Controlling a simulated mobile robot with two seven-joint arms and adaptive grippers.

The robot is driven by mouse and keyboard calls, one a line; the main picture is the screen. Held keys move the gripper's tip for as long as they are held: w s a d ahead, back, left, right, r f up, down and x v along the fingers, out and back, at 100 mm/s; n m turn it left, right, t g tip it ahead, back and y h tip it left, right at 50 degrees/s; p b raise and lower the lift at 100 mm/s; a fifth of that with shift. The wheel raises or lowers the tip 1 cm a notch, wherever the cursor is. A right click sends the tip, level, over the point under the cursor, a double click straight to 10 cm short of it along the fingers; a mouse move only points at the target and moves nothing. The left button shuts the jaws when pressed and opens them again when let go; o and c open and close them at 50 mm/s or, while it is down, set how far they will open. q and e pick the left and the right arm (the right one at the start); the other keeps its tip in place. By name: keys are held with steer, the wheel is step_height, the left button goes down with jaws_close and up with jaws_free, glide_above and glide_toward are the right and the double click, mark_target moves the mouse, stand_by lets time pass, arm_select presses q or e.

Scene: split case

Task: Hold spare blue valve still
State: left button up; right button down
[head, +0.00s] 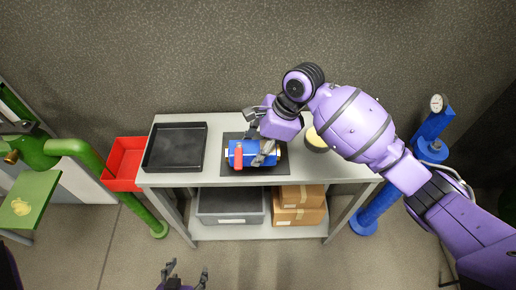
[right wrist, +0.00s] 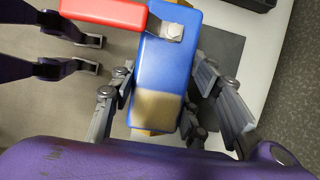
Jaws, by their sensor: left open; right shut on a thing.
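The blue valve (head: 240,147) with a red handle (head: 238,156) lies on a dark mat (head: 230,171) on the grey table. My right gripper (head: 263,154) reaches down from above and is shut on the valve's right part. In the right wrist view, its fingers (right wrist: 163,82) stand on both sides of the blue body (right wrist: 163,62), which bears a tan patch. The red handle (right wrist: 105,12) sticks out sideways there. My left gripper (head: 186,271) is open and empty, in front of the table and well apart from the valve. Its fingers also show in the right wrist view (right wrist: 97,55).
A black tray (head: 175,123) stands on the table's left part, with a red bin (head: 124,160) beyond the table edge. A round yellowish thing (head: 315,139) sits right of the mat. A grey bin (head: 230,219) and cardboard boxes (head: 299,215) fill the lower shelf. Green and blue pipes flank the table.

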mark_target(258, 145)
steer(key=shift+w+f, duration=0.5)
steer(key=shift+w, duration=0.2)
steer(key=shift+w+f, duration=0.5)
steer(key=shift+w, duration=0.15)
steer(key=shift+w+f+b, duration=0.5)
steer(key=shift+w+f, duration=0.45)
steer(key=shift+w, duration=0.1)
steer(key=shift+w+f+b, duration=0.5)
steer(key=shift+w+f, duration=0.95)
steer(key=shift+w, duration=0.3)
arm_select(q)
steer(key=shift+g, duration=0.4)
steer(key=s+f, duration=0.3)
steer(key=shift+d+f, duration=0.15)
steer(key=shift+f, duration=0.15)
arm_select(e)
steer(key=shift+w, duration=0.15)
arm_select(q)
steer(key=shift+w+r, duration=0.45)
steer(key=shift+r, duration=0.1)
arm_select(e)
steer(key=shift+d+f, duration=0.1)
steer(key=shift+f, duration=0.2)
arm_select(q)
steer(key=shift+s+a, duration=0.1)
steer(key=shift+a, duration=0.1)
steer(key=shift+p, duration=0.35)
arm_select(e)
steer(key=shift+f, duration=0.1)
